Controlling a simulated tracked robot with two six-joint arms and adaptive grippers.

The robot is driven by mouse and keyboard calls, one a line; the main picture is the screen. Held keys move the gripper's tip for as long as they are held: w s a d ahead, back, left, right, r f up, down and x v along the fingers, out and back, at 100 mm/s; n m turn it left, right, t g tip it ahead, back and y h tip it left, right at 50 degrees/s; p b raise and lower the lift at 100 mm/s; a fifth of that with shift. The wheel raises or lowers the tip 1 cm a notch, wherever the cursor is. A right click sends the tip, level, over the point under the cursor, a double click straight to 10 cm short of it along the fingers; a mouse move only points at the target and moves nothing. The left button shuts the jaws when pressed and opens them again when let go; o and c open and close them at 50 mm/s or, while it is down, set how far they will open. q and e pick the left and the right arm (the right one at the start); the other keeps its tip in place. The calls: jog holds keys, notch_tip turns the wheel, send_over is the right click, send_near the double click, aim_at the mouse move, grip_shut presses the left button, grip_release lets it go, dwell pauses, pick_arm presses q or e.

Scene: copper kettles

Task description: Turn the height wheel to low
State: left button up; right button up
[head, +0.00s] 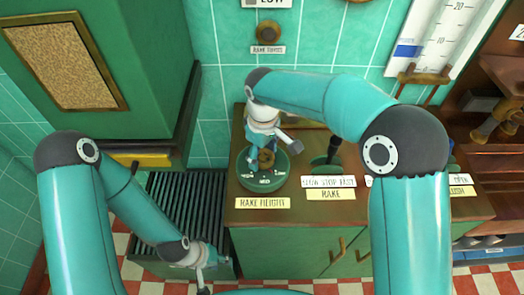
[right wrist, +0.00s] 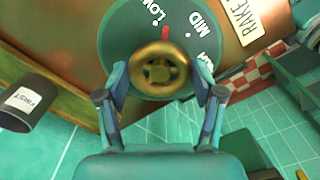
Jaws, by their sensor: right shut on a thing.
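The height wheel is a brass handwheel (right wrist: 158,72) on a round green dial (right wrist: 118,42) lettered LOW and MID, with a third label partly hidden. A red mark (right wrist: 166,33) at the wheel's rim sits between LOW and MID, closer to LOW. In the head view the dial (head: 249,183) stands on the cabinet top above a "RAKE HEIGHT" label. My right gripper (right wrist: 160,88) is shut on the wheel, a finger on each side; it also shows in the head view (head: 264,152). My left gripper (head: 207,284) hangs low by the dark grate; its jaws are unclear.
A rake lever (head: 334,150) stands right of the dial, behind "SLOW STOP FAST" and "RAKE" labels. A dark slatted grate (head: 185,205) lies left of the cabinet. A green cabinet (head: 105,60) stands at back left. A white scale board (head: 440,40) hangs at back right.

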aim_at(263, 156)
jog(key=shift+w+r+n+p, duration=0.1)
jog(key=shift+n+p, duration=0.2)
jog(key=shift+n, duration=1.2)
jog(key=o, duration=1.2)
jog(key=shift+c, duration=0.2)
notch_tip(263, 156, up, 12)
jog(key=shift+f, duration=0.2)
